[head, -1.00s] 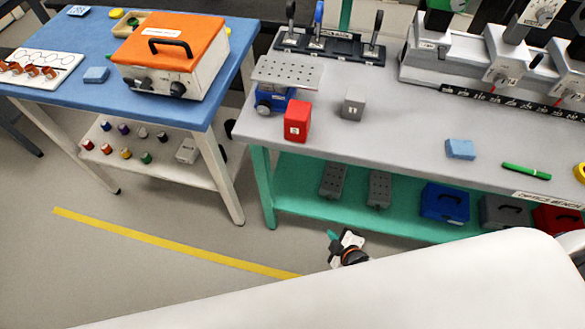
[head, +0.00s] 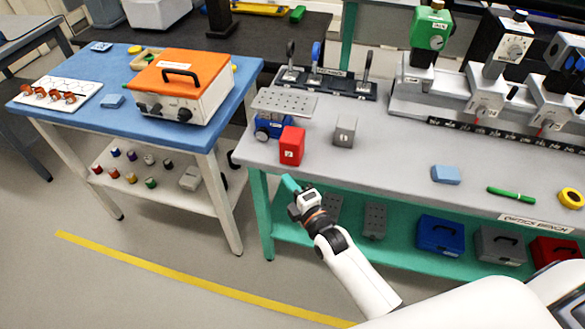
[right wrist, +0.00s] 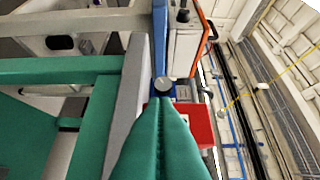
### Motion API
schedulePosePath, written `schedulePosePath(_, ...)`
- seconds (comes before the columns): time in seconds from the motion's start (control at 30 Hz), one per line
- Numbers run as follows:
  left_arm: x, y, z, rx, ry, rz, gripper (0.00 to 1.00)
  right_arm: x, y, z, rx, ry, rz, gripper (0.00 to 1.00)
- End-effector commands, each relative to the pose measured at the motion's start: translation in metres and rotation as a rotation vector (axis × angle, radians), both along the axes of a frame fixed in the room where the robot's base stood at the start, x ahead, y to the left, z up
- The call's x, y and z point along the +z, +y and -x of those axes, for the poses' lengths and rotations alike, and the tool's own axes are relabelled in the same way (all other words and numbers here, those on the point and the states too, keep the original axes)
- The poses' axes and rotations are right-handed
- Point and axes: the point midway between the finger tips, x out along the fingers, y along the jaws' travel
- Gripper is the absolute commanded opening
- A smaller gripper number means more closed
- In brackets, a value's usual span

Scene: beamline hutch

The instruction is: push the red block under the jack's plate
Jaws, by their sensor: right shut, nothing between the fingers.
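The red block (head: 291,146) stands upright on the grey bench near its left front edge. The jack (head: 270,127) has a blue body and a perforated grey plate (head: 284,102) on top, just behind and left of the block. The block is outside the plate's footprint. My right gripper (head: 289,184) is shut and empty, in front of the bench edge and apart from the block. In the right wrist view its green fingers (right wrist: 160,135) partly hide the red block (right wrist: 196,122). The jack's blue knob with grey centre (right wrist: 163,86) shows beyond the fingertips. My left gripper is not in view.
A grey block (head: 344,131) stands right of the red block. A blue block (head: 446,174) and a green pen (head: 511,194) lie farther right. A rack with handled tools (head: 325,82) stands behind the jack. A blue table (head: 139,116) is left, across a gap.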

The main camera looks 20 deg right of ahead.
Motion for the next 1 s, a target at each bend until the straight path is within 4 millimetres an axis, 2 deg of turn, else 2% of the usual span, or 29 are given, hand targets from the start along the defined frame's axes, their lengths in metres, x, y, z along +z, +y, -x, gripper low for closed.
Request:
schedulePosePath(0.03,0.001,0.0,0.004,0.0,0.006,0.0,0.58,0.002,0.002,-0.011,0.0,-0.002,-0.001,0.0)
schedulePosePath(0.1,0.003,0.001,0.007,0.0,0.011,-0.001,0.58,0.002,-0.006,-0.02,0.001,-0.001,0.004,0.0)
schedulePosePath(0.23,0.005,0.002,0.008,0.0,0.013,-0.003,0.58,0.001,-0.015,-0.033,0.002,0.001,0.001,0.0)
schedulePosePath(0.4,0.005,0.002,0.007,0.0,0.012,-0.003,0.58,0.0,-0.02,-0.04,0.001,0.001,0.0,0.0)
schedulePosePath(0.77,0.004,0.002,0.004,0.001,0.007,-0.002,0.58,-0.001,-0.022,-0.043,0.001,0.001,-0.001,0.0)
schedulePosePath(1.0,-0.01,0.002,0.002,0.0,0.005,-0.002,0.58,-0.002,-0.04,-0.07,0.001,0.0,0.002,0.0)
